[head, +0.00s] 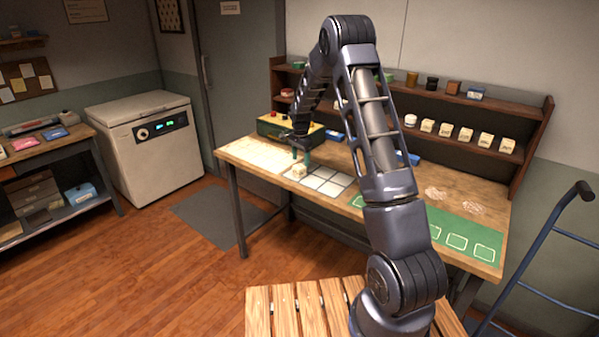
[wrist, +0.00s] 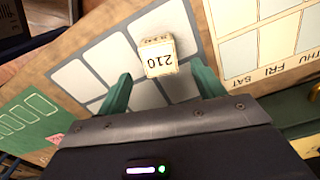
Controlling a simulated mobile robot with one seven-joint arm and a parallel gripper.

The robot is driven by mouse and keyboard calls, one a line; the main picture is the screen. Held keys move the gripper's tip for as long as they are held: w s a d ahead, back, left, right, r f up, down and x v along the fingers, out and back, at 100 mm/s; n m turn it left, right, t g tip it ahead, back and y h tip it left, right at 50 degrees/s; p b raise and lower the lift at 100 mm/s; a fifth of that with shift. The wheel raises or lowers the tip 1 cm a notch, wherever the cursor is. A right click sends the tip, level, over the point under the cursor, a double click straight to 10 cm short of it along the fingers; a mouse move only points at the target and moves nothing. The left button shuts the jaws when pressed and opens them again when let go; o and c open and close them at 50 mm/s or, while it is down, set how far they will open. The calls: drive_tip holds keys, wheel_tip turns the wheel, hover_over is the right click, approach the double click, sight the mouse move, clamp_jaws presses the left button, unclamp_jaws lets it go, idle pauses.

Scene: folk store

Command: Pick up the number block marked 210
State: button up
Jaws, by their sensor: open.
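The number block marked 210 (wrist: 158,57) is a small cream block, seen in the wrist view with its label upside down. It sits at the edge of a grey mat of white squares (wrist: 75,76). My gripper (wrist: 160,85) is open, its two green fingers on either side below the block in the picture, with no visible contact. In the head view a cream block (head: 298,170) stands on the workbench (head: 262,155) beside my gripper (head: 301,158). Its label cannot be read there.
A calendar sheet (wrist: 255,60) lies beside the mat. A yellow-green box with buttons (head: 290,127) stands behind the gripper. Several cream blocks (head: 465,134) stand on the shelf at the back. A green mat (head: 455,240) covers the bench's right end.

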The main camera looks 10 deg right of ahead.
sight(299, 166)
drive_tip(key=f, duration=0.5)
drive_tip(key=shift+s+a, duration=0.15)
drive_tip(key=shift+a, duration=0.1)
drive_tip(key=shift+c, duration=0.2)
drive_tip(key=c, duration=1)
